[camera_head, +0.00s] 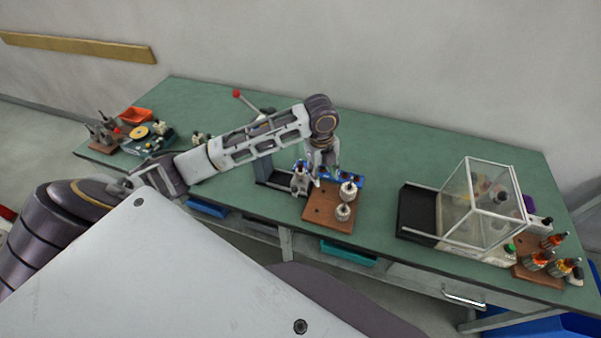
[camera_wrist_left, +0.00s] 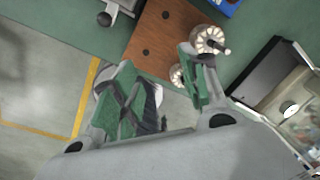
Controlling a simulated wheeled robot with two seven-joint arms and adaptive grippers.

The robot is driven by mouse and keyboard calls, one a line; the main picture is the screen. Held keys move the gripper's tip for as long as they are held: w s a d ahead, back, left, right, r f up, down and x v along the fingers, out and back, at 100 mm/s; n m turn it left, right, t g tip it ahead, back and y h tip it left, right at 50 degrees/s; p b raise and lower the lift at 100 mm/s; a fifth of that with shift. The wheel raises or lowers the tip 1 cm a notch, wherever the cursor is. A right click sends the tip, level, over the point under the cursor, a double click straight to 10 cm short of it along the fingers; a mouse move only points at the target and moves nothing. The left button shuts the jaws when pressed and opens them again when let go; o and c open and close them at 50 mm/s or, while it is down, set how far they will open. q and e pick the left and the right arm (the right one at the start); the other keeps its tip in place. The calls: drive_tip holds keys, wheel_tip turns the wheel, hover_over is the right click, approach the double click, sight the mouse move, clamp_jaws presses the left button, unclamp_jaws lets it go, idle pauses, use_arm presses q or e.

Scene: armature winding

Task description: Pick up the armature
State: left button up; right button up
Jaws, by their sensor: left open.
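Two silver-white armatures stand upright on a brown wooden board (camera_head: 321,214) in the middle of the bench. The rear armature (camera_head: 348,190) and the front armature (camera_head: 343,212) are near the board's right edge; the wrist view also shows one larger (camera_wrist_left: 208,38) and one smaller (camera_wrist_left: 177,76). My left gripper (camera_head: 322,172) hangs above the board's back part. In the wrist view its green-padded fingers (camera_wrist_left: 157,62) are spread and empty, with the right finger overlapping the armatures' side of the board. Contact with an armature cannot be made out. My right gripper is out of view.
A machine with a red-knobbed lever (camera_head: 237,94) stands behind my left arm. A clear box with a white frame (camera_head: 480,207) and a board of orange-wound armatures (camera_head: 540,262) are at right. An orange bin (camera_head: 136,115) is at far left. The green bench (camera_head: 400,150) is clear behind.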

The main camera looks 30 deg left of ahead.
use_arm(q)
drive_tip(key=w+a+r+m+g, duration=0.1)
drive_tip(key=w+a+r+m, duration=0.2)
drive_tip(key=a+r, duration=0.5)
drive_tip(key=shift+w+a+m+y, duration=0.3)
drive_tip(key=shift+w+a+y, duration=0.15)
drive_tip(key=shift+a, duration=0.75)
drive_tip(key=shift+f, duration=0.15)
drive_tip(key=p, duration=0.1)
hover_over(301, 165)
wheel_tip(301, 165, down, 7)
drive_tip(key=shift+f, duration=0.2)
drive_tip(key=shift+d+f, duration=0.1)
drive_tip(key=shift+f, duration=0.4)
drive_tip(key=shift+f, duration=0.1)
